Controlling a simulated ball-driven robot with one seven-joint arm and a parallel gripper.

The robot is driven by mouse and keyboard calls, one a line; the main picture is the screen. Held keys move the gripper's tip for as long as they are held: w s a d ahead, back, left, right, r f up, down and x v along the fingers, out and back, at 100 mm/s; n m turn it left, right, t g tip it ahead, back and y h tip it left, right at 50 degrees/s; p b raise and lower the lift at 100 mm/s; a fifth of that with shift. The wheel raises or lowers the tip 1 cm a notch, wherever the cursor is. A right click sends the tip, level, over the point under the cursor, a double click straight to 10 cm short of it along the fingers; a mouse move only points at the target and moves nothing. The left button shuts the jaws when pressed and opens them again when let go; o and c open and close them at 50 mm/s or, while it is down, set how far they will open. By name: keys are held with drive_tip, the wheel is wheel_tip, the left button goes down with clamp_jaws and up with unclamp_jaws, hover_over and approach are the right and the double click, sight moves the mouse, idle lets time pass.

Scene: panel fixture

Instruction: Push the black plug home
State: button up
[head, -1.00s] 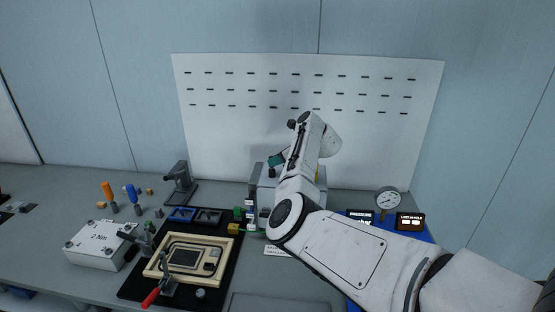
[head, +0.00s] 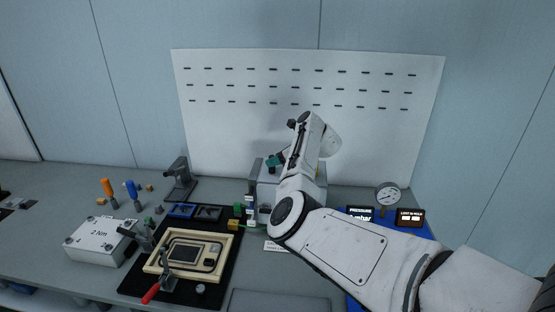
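My white arm reaches from the lower right to a light grey box-shaped fixture (head: 265,192) at the back middle of the bench. The arm covers much of the fixture. My gripper is behind the arm's end links, and its fingertips do not show. A dark teal and black piece (head: 277,160) shows just left of the arm above the fixture; I cannot tell whether it is part of my gripper or of the fixture. I cannot make out the black plug for certain.
A tan framed panel (head: 184,257) with a red-handled clamp (head: 152,292) lies on a black mat left of the arm. A grey box (head: 95,241) stands further left. A pressure gauge (head: 388,196) and small displays (head: 410,218) stand right. Bare bench lies at far left.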

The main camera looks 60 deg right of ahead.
drive_tip(key=shift+o, duration=0.2)
drive_tip(key=shift+s+r, duration=0.1)
drive_tip(key=b+v, duration=0.1)
drive_tip(key=v, duration=0.9)
drive_tip(key=shift+s+b, duration=0.25)
drive_tip(key=shift+b, duration=0.15)
drive_tip(key=shift+r, duration=0.1)
drive_tip(key=s+a+f+n+g+b, duration=0.1)
drive_tip(key=s+a+f+n+g, duration=0.2)
drive_tip(key=a+f+n, duration=0.65)
drive_tip(key=s+a+f+n+g, duration=0.3)
drive_tip(key=a+f+n, duration=0.5)
drive_tip(key=a+f, duration=0.15)
drive_tip(key=s+a+f+n+g, duration=0.1)
drive_tip(key=s+a+f+n, duration=0.2)
drive_tip(key=s+a+n, duration=0.2)
drive_tip(key=s+a+f+n+g+y+b, duration=0.1)
drive_tip(key=s+a+f+n, duration=0.3)
drive_tip(key=a, duration=0.7)
drive_tip(key=s+a+f+n+g, duration=0.1)
drive_tip(key=s+a+f+n, duration=0.2)
drive_tip(key=s+a+n, duration=0.5)
drive_tip(key=shift+a+f+n+g+b, duration=0.35)
drive_tip(key=shift+a+n, duration=0.25)
drive_tip(key=shift+n, duration=0.65)
